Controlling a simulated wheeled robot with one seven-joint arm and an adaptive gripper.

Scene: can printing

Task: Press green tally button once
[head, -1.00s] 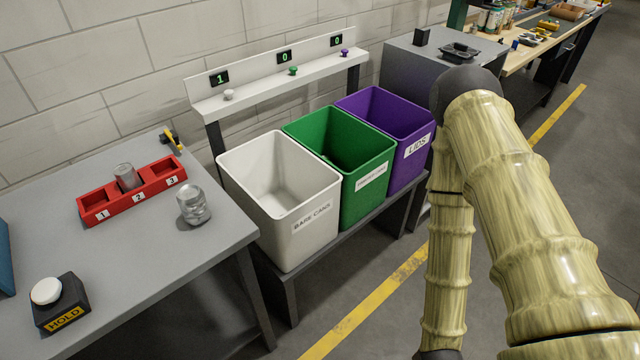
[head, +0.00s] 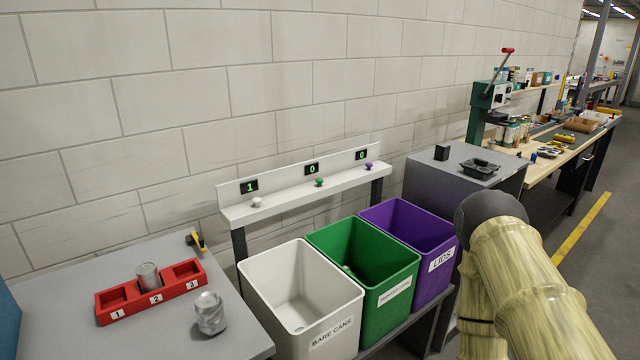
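The green tally button (head: 319,182) is a small knob on the white shelf (head: 290,202) above the bins. A display (head: 312,169) behind it reads 0. A white button (head: 256,202) stands to its left under a display reading 1. A purple button (head: 368,166) stands to its right under a display reading 0. My arm shows at the right of the head view, right of the purple bin and well away from the buttons. My gripper is out of view.
White (head: 256,283), green (head: 388,280) and purple (head: 433,240) bins stand below the shelf. A red numbered holder (head: 130,312) with a can in slot 2 (head: 148,276) and a dented can (head: 210,313) are on the left table. A grey cabinet (head: 430,190) stands to the right.

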